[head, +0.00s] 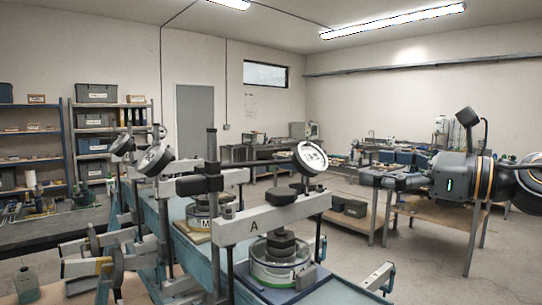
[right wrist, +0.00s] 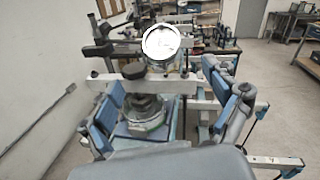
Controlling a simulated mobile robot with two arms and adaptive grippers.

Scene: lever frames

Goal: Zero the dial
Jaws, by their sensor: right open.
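A round white-faced dial (head: 311,157) is mounted at the right end of the lever frame marked A (head: 255,225), above a glass-walled cell (head: 278,262) with a black knob. Its face is tilted, and its needle is too small to read. In the right wrist view the dial (right wrist: 160,42) shows as a bright, washed-out disc. My right gripper (head: 375,180) is to the right of the dial, apart from it, fingers pointing left. In the right wrist view its two blue-padded fingers (right wrist: 162,88) are spread with nothing held between them. My left gripper is not in view.
More lever frames with dials (head: 155,158) stand left of frame A on the same blue bench (head: 190,258). Horizontal bars and hand wheels (head: 118,265) stick out at the front left. A workbench (head: 450,200) stands behind my right arm.

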